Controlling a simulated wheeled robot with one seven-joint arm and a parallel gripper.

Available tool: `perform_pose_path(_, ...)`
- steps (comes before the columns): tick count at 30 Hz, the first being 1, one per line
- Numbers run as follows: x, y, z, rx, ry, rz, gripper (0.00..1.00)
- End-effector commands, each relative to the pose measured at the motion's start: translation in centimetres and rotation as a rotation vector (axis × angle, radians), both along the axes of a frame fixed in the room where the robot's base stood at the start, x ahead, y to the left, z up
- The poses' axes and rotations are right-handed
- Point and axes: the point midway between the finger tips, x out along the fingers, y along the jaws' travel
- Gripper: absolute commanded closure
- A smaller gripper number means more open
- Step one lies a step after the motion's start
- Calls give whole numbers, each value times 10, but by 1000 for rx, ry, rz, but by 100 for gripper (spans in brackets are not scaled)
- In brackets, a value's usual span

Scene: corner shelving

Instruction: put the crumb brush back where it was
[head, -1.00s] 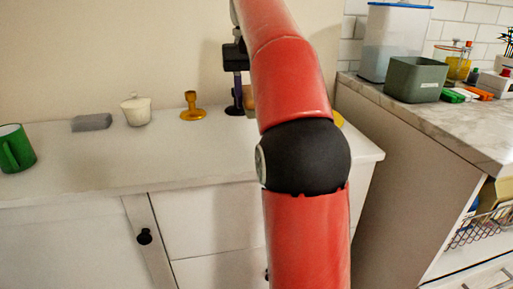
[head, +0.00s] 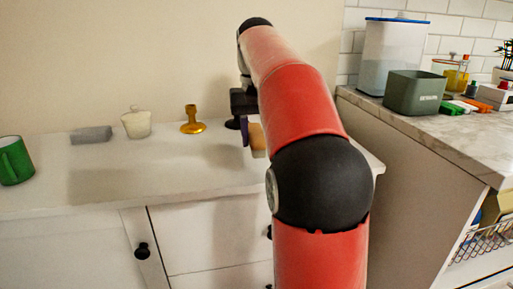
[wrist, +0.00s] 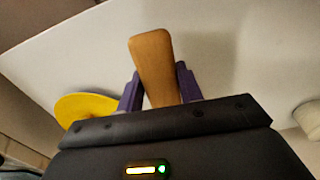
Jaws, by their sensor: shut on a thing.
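The crumb brush (head: 258,139) shows as a tan wooden piece at my gripper (head: 247,132), just right of the middle in the head view. In the wrist view my gripper's purple fingers (wrist: 159,88) are shut on the crumb brush (wrist: 153,60), one finger on each side. Its wooden end points up in that picture, over the pale counter surface. Its lower part is hidden behind the gripper body. I cannot tell whether it touches the counter.
On the white counter (head: 130,182) stand a green mug (head: 14,160), a grey block (head: 91,134), a cream lidded pot (head: 136,123) and a yellow-gold holder (head: 192,120). A yellow disc (wrist: 85,106) is beside the gripper. A grey-green bin (head: 414,93) stands on the right counter.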

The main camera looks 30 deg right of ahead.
Motion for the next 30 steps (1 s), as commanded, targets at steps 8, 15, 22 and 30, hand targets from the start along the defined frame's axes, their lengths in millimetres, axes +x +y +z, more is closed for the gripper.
perform_pose_path(8,0,0,-27,0,1,0,85)
perform_pose_path(15,0,0,-28,0,0,0,85)
perform_pose_path(22,0,0,-33,0,1,1,57)
perform_pose_path(30,0,0,-33,0,1,0,42)
